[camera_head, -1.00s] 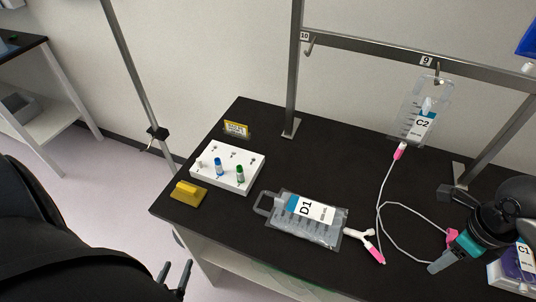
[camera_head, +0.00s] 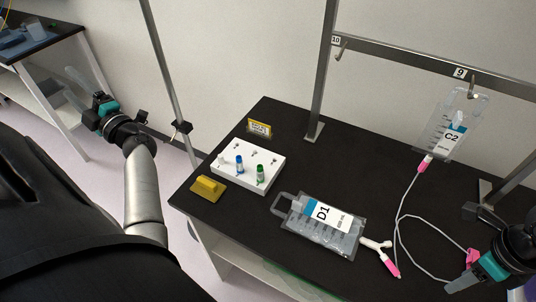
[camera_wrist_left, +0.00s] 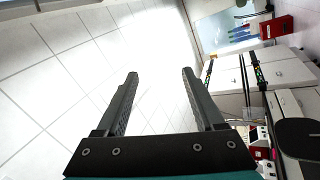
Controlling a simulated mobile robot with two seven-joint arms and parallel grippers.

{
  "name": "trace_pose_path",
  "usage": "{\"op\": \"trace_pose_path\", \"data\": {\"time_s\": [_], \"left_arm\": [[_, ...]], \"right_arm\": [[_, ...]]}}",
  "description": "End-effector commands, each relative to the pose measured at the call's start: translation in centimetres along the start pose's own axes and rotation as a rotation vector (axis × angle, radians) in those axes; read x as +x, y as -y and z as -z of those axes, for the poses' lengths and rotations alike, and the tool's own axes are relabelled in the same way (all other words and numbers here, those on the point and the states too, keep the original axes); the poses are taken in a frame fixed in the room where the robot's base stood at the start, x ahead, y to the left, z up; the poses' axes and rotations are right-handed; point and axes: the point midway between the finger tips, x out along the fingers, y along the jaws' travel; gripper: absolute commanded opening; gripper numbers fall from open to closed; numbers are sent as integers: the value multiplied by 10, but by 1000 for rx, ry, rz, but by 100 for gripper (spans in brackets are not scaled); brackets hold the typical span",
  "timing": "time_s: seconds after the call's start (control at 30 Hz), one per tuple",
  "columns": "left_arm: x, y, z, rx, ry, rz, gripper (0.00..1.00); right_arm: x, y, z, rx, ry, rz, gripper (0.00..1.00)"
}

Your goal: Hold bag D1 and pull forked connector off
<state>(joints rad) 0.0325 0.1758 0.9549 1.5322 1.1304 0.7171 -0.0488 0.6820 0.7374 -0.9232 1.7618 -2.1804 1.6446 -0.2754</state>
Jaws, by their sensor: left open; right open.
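Bag D1 (camera_head: 330,222), clear with a white and blue label, lies flat on the black table. The white forked connector (camera_head: 376,244) sits at the bag's right end, with a pink piece (camera_head: 392,265) on one branch. My left gripper (camera_head: 77,82) is open and empty, out over the floor at the left, far from the bag. The left wrist view shows its two fingers (camera_wrist_left: 158,85) apart with only floor between them. My right gripper (camera_head: 462,283) is open at the table's lower right, right of the connector, apart from it. Its fingertips are small in view.
Bag C2 (camera_head: 448,132) hangs from the metal rail (camera_head: 405,60); a thin tube (camera_head: 402,205) runs from it down to the table. A white rack (camera_head: 248,165) with small vials and a yellow block (camera_head: 208,188) stand left of D1. A metal post (camera_head: 322,80) rises behind.

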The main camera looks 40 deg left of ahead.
Motion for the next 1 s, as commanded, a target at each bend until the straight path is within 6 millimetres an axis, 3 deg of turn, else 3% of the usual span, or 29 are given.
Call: {"op": "trace_pose_path", "data": {"time_s": [0.1,0.17,0.3,0.47,0.57,0.77,1.0], "left_arm": [[31,-30,32,-110,-80,11,70],[42,-49,37,-167,-76,-7,70],[50,-106,5,-278,61,-99,70],[36,-174,-50,-375,284,-221,70],[16,-219,-85,-426,440,-298,70],[-45,-303,-145,-496,770,-448,70],[-153,-384,-193,-499,1200,-613,70]], "right_arm": [[0,0,0,0,0,0,50],[0,0,0,0,0,0,50],[0,0,0,0,0,0,50],[0,0,0,0,0,0,50],[0,0,0,0,0,0,50],[0,0,0,0,0,0,50],[0,0,0,0,0,0,50]]}}
